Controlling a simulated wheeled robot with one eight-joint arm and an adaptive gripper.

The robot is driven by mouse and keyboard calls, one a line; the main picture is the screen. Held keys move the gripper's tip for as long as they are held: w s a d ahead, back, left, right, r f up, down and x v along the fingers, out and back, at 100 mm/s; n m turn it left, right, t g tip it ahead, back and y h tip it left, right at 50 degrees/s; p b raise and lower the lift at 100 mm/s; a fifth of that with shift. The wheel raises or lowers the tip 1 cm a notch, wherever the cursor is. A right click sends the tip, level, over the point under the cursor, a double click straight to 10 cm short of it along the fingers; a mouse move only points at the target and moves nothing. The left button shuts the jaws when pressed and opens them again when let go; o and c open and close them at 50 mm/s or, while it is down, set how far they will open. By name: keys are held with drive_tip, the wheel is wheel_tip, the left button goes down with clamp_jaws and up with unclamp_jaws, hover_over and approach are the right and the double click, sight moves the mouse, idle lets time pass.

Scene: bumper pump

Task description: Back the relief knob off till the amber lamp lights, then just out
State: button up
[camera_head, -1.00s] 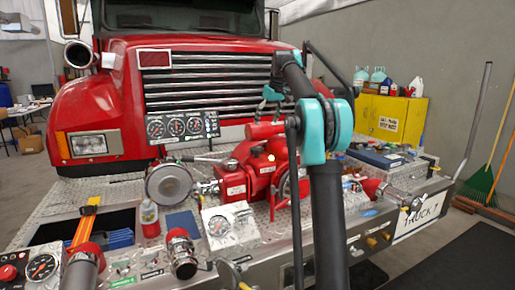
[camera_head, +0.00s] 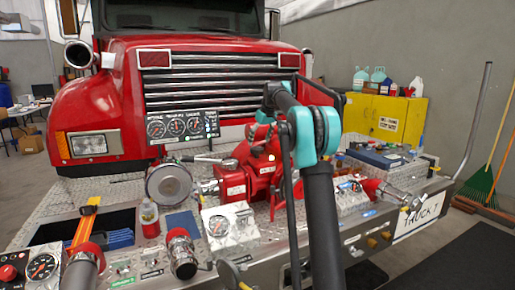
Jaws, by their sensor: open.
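The red pump (camera_head: 237,180) stands mid-deck on the truck's bumper. My gripper (camera_head: 263,138) is small and partly lost against the red pump, at the end of my arm below its teal wrist. It is open, with nothing visible in it. I cannot tell whether it touches the pump. I cannot pick out the relief knob or the amber lamp for certain; my arm covers part of the pump's right side.
A round capped inlet (camera_head: 170,184), a bottle (camera_head: 149,218) and an open bin with blue items (camera_head: 120,237) lie left of the pump. A red-ended nozzle (camera_head: 383,190) and a blue box (camera_head: 374,159) are on the right deck. My upright arm link blocks the middle.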

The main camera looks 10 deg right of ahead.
sight(257, 147)
drive_tip(key=shift+x, duration=2.15)
drive_tip(key=c, duration=1.1)
drive_tip(key=shift+s+m+h, duration=0.1)
drive_tip(key=shift+m+h, duration=0.2)
drive_tip(key=shift+m, duration=0.6)
drive_tip(key=shift+c, duration=0.2)
drive_tip(key=o, duration=1.1)
drive_tip(key=shift+o, duration=0.2)
drive_tip(key=v, duration=1.2)
